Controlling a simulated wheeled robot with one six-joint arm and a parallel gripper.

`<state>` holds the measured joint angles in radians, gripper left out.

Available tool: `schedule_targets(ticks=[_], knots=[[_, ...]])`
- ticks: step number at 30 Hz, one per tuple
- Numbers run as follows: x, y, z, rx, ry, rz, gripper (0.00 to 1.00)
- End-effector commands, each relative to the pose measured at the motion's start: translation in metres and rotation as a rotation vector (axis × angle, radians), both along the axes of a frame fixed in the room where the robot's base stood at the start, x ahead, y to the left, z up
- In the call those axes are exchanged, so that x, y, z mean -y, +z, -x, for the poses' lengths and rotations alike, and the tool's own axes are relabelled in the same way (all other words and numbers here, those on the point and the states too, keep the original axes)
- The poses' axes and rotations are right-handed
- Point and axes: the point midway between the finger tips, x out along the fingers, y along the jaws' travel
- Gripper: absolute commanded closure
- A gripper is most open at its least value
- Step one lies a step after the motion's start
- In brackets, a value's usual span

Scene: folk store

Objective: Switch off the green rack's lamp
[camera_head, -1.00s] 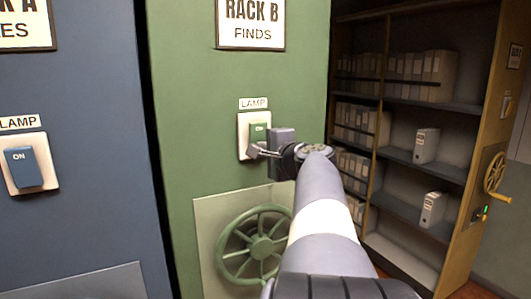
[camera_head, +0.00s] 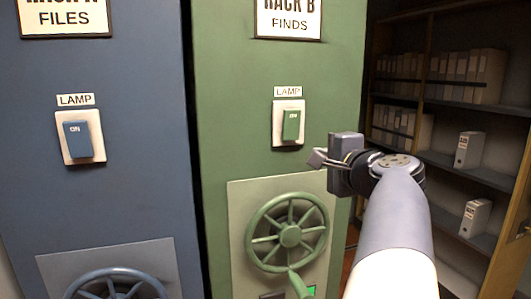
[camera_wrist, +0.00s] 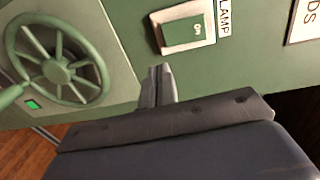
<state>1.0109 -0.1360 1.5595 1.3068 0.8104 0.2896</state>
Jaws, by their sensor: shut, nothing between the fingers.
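The green rack (camera_head: 235,120), signed "Rack B Finds", has a lamp switch (camera_head: 290,125) with a green rocker marked ON, on a pale plate under a LAMP label (camera_head: 288,91). The switch also shows at the top of the wrist view (camera_wrist: 183,31). Which way its rocker is tipped is hard to tell. My gripper (camera_head: 316,158) is shut and empty, below and right of the switch in the head view and apart from it. Its fingertips (camera_wrist: 161,70) show in the wrist view in front of the green panel, with a gap to the switch plate.
The green handwheel (camera_head: 290,236) sits below the switch, with a small green light (camera_head: 311,291) under it. The blue rack (camera_head: 125,120) on the left has its own lamp switch (camera_head: 79,138) and handwheel (camera_head: 115,284). Shelves with boxes (camera_head: 470,150) stand at the right.

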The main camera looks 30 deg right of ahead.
Motion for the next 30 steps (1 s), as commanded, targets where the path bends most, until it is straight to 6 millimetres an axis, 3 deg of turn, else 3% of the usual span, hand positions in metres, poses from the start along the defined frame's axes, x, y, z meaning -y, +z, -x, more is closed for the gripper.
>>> schedule_targets(ticks=[6,19,25,30], knots=[[-0.003,-0.002,0.014,0.000,-0.001,0.001,1.00],[-0.003,-0.001,0.013,0.000,0.001,0.000,1.00],[0.000,0.003,-0.005,-0.001,0.004,-0.002,1.00],[0.007,0.008,-0.035,-0.002,0.006,-0.002,1.00]])
